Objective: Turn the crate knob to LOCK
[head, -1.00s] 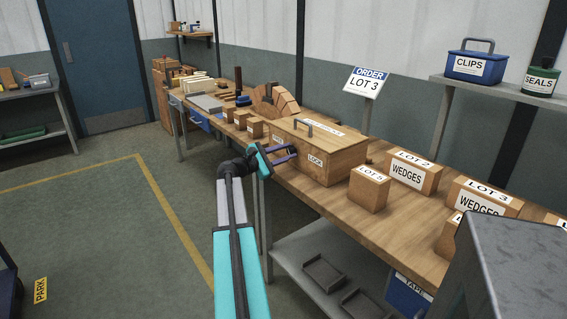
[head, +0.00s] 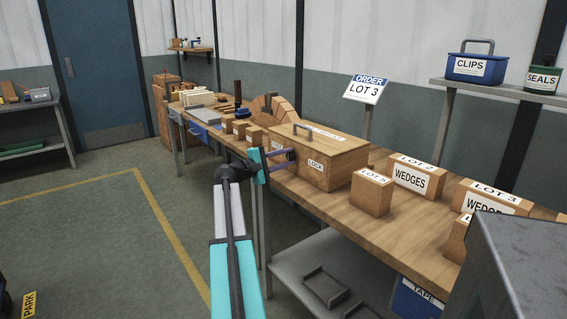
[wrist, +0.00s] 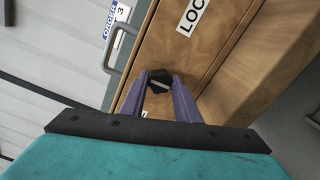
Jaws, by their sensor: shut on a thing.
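The wooden crate (head: 345,166) stands on the workbench, with a grey handle on its lid and a LOCK label (head: 316,165) on its front. In the wrist view the black knob (wrist: 159,81) sits on the crate front, with a pale line across its face. My gripper (head: 291,157) reaches the crate front from the left. Its two purple fingers lie on either side of the knob and are shut on it. The LOCK label (wrist: 192,15) is cut off at the top of the wrist view. Another label below the knob is mostly hidden by my gripper.
A small LOT 5 box (head: 371,193) stands right of the crate, with LOT 2 (head: 416,177) and LOT 3 wedges boxes beyond. The floor (head: 80,235) left of the bench is clear.

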